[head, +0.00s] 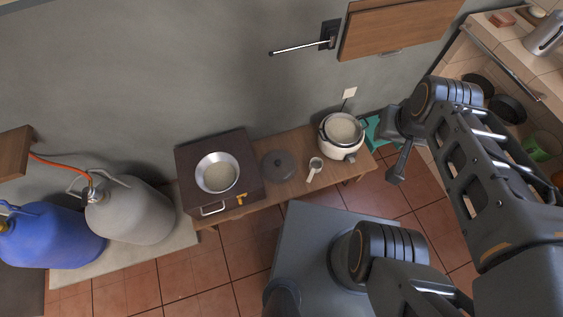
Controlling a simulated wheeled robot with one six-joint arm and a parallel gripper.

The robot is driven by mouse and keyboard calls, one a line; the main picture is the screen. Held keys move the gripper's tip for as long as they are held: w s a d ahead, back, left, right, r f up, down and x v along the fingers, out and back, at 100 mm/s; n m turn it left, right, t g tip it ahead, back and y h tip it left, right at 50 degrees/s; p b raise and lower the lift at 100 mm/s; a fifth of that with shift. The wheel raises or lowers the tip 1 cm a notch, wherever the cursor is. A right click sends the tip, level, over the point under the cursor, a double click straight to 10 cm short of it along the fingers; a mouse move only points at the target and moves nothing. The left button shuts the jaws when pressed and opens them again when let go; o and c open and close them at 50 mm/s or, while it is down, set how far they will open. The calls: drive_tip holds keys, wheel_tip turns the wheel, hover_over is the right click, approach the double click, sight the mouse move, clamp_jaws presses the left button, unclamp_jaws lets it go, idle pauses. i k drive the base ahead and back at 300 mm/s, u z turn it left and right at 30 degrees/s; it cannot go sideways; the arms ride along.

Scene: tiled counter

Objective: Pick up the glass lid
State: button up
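A round, dark grey lid (279,166) with a small knob lies flat on the low wooden bench (300,146), between the brown box-like stove and a white scoop. It looks dark and see-through, and is the only loose lid I make out. My gripper (397,170) hangs right of the bench, past the white rice cooker, well apart from the lid. It is small and dark here, and I cannot tell whether its fingers are open. I see nothing held in it.
A metal pan (203,184) holding pale contents sits on the stove (190,158). A white scoop (315,166) lies right of the lid. The rice cooker (347,152) stands near the bench's right end, beside a teal cloth (373,135). Gas cylinders (130,215) stand left.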

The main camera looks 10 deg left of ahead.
sight(276, 165)
drive_tip(key=u, duration=0.75)
drive_tip(key=i, duration=0.2)
drive_tip(key=u, duration=0.7)
